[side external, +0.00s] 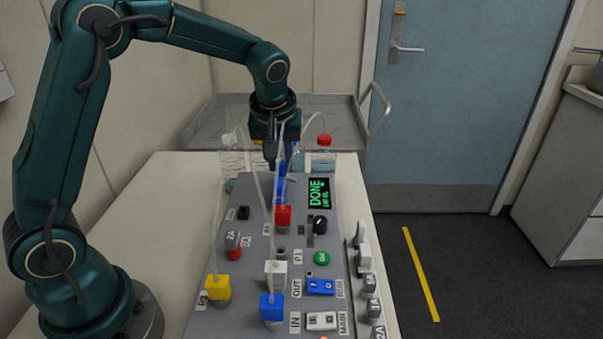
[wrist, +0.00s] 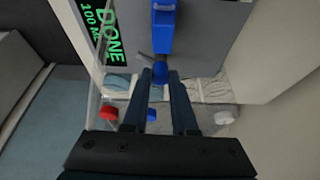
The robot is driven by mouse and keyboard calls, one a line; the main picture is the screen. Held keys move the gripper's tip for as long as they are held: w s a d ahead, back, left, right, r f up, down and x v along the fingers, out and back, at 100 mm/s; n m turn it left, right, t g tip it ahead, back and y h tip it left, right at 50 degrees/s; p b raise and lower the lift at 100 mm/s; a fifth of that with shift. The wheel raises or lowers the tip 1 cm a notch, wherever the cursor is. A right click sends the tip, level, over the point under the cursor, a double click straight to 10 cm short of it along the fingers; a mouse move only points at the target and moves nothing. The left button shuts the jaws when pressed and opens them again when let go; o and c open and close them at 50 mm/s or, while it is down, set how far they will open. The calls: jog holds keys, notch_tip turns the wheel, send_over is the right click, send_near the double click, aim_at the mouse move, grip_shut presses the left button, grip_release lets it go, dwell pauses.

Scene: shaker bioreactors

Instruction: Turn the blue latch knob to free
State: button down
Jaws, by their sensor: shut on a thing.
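The blue latch knob (wrist: 160,72) shows in the wrist view as a small round blue piece with a short grey bar beside it. It sits just below a longer blue part (wrist: 162,25) on the grey panel. My gripper (wrist: 160,80) has its two dark fingers closed around the knob, one on each side. In the side external view my gripper (side external: 271,163) points straight down at the far end of the panel, beside the upright blue part (side external: 281,186). The knob itself is hidden there by the fingers.
The grey panel (side external: 245,285) carries several coloured connectors, including a red block (side external: 283,215) close in front of the blue part. Thin tubes rise beside my gripper. Bottles, one red-capped (side external: 324,150), stand just behind. A display (side external: 319,193) reads DONE.

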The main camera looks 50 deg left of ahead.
jog(key=n+g, duration=0.1)
jog(key=n, duration=0.1)
jog(key=n+g+y, duration=0.1)
jog(key=n, duration=0.2)
jog(key=shift+w+d+n, duration=0.1)
jog(key=shift+n, duration=0.2)
dwell(0.5)
jog(key=c, duration=0.7)
grip_release()
jog(key=shift+r, duration=0.1)
jog(key=shift+v, duration=2.5)
